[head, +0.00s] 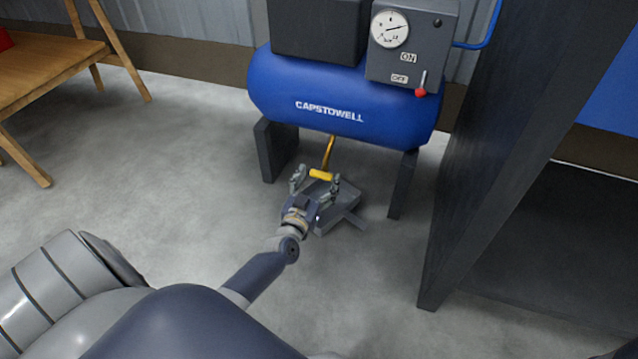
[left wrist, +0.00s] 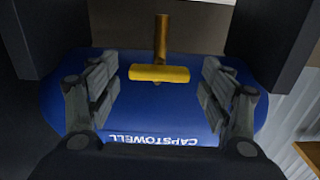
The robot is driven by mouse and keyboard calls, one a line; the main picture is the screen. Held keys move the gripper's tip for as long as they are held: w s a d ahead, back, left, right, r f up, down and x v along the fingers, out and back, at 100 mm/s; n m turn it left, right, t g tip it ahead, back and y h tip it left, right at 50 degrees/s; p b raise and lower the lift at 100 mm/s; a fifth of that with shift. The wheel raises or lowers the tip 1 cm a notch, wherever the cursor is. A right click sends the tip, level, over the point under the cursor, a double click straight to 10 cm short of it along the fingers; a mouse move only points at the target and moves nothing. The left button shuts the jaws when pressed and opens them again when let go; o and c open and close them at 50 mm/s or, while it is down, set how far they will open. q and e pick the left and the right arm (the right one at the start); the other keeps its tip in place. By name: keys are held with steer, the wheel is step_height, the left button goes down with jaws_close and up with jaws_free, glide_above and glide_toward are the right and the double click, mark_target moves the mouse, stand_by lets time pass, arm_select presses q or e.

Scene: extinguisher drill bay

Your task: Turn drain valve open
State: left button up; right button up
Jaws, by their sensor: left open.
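The drain valve has a yellow bar handle (head: 321,175) on a brass-coloured pipe (head: 328,152) below the blue compressor tank (head: 340,92). In the left wrist view, the yellow handle (left wrist: 159,73) lies crosswise, with the pipe behind it. My left gripper (head: 317,180) is open, with one finger on each side of the handle. In the left wrist view, a clear gap shows between each finger and the handle ends. My right gripper is not in view.
A grey tray (head: 338,222) sits on the floor under the valve. Tank legs (head: 403,185) stand on both sides. A dark upright panel (head: 480,150) stands at the right. A wooden table (head: 45,75) is at the left. Open floor lies between.

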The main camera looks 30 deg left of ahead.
arm_select(q)
steer(key=shift+w, duration=0.3)
steer(key=c, duration=1.1)
steer(key=shift+o, duration=0.2)
steer(key=n+p, duration=0.1)
steer(key=n, duration=0.2)
steer(key=shift+a+r, duration=0.1)
steer(key=shift+n, duration=2.1)
